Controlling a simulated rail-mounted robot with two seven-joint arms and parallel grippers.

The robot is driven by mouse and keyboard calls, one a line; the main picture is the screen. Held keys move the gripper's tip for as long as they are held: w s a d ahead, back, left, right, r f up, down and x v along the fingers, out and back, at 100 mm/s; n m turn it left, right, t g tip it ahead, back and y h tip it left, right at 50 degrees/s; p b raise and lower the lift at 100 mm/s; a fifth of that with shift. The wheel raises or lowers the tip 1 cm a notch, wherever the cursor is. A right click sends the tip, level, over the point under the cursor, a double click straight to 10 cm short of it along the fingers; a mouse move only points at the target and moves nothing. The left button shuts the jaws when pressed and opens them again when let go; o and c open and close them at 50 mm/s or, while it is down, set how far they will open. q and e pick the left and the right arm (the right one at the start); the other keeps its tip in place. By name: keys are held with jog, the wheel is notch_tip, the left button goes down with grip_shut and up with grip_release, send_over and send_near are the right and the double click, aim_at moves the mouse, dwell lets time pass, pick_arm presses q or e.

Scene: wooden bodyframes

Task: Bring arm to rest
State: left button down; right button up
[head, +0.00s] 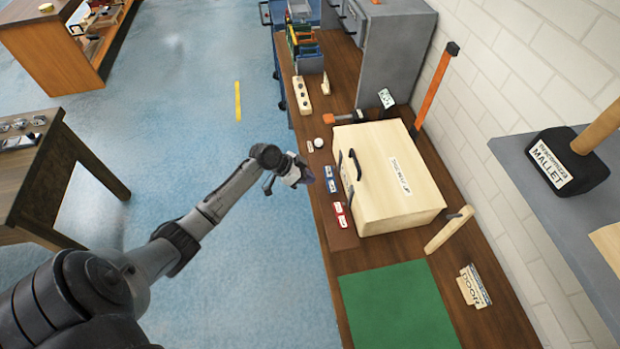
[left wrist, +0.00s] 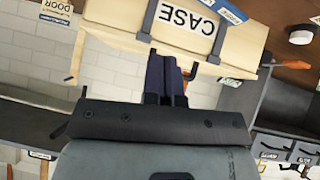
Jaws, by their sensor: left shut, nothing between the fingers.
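My left arm reaches in from the lower left in the head view. Its gripper (head: 304,176) hangs over the left edge of the bench, beside the wooden case. In the left wrist view the dark fingers of the left gripper (left wrist: 167,72) are together, with nothing between them. The pale wooden case (head: 405,195) lies on the bench with dark handles on its front. It also shows upside down at the top of the left wrist view (left wrist: 235,42), with its CASE label. My right gripper is not in view.
The brown bench (head: 460,325) runs along the white brick wall. A green mat (head: 395,308) lies nearer. A mallet (head: 568,160) stands on a grey shelf at right. Another wooden table (head: 40,185) stands at left. The blue floor between them is clear.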

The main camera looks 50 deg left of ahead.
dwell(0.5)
pick_arm(q)
jog(key=s+d+r+n+y, duration=0.4)
jog(key=s+d+r+y, duration=0.3)
jog(key=s+d+r, duration=0.1)
jog(key=s+d+f+g+h, duration=0.1)
jog(key=s+d+f, duration=0.1)
jog(key=s+d, duration=0.35)
jog(key=s+d+f+g, duration=0.2)
jog(key=s+d, duration=0.1)
jog(key=s, duration=0.6)
jog(key=s+d+f+g+h, duration=0.1)
jog(key=s+d+f, duration=0.25)
jog(key=s, duration=0.35)
notch_tip(320, 180, up, 18)
jog(key=p, duration=1.7)
jog(key=shift+w+f+m, duration=0.15)
jog(key=shift+w+m, duration=0.05)
jog(key=shift+m, duration=0.1)
